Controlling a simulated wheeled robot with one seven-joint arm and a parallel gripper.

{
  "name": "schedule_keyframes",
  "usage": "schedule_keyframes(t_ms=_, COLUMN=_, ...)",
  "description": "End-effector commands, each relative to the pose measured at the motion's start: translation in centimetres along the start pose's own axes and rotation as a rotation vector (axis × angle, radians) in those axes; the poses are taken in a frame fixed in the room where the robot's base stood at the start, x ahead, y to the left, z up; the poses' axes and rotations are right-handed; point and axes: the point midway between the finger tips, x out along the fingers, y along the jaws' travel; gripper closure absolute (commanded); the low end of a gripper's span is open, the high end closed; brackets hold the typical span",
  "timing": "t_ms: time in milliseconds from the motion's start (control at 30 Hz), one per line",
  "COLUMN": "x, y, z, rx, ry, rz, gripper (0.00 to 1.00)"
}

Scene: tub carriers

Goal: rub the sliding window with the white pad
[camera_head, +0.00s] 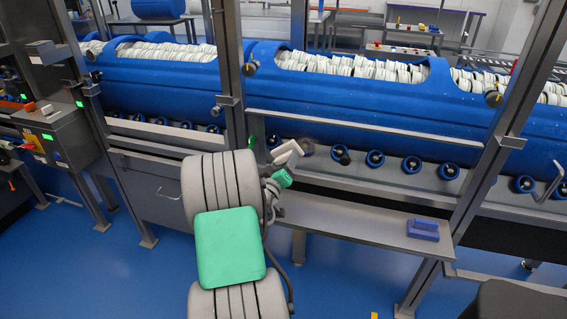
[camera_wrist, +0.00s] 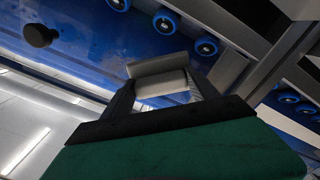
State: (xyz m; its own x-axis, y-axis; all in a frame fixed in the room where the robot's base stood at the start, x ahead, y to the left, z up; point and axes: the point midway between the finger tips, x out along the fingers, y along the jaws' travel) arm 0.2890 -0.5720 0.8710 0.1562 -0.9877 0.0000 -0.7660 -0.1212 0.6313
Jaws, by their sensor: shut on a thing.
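My gripper (camera_head: 284,168) is shut on the white pad (camera_head: 288,152), near the middle of the head view. In the wrist view, the dark fingers of my gripper (camera_wrist: 160,92) stand on either side of the pad (camera_wrist: 158,76). The sliding window (camera_head: 370,108) looks like a clear pane between the steel posts, with dark round knobs, in front of the blue tubs. The pad is close to the pane's lower left part; I cannot tell whether they touch. Faint specks show over the blue in the wrist view, beside a dark knob (camera_wrist: 40,35).
A steel shelf (camera_head: 350,218) below the window carries a small blue holder (camera_head: 423,230). Steel posts (camera_head: 228,75) and a horizontal rail (camera_head: 370,128) frame the pane. Blue tubs (camera_head: 160,80) filled with white pieces lie behind. A control box (camera_head: 55,135) stands at left.

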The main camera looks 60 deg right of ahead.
Motion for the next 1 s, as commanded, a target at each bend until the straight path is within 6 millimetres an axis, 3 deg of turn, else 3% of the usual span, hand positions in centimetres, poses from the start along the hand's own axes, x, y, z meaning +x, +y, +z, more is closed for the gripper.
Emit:
schedule_keyframes(t_ms=733, x=1.3, y=0.1, z=0.1, rx=0.0, ry=0.0, rz=0.0, gripper=0.64)
schedule_keyframes(t_ms=1000, x=1.2, y=2.2, z=1.4, rx=-0.001, ry=-0.002, rz=0.002, gripper=0.64)
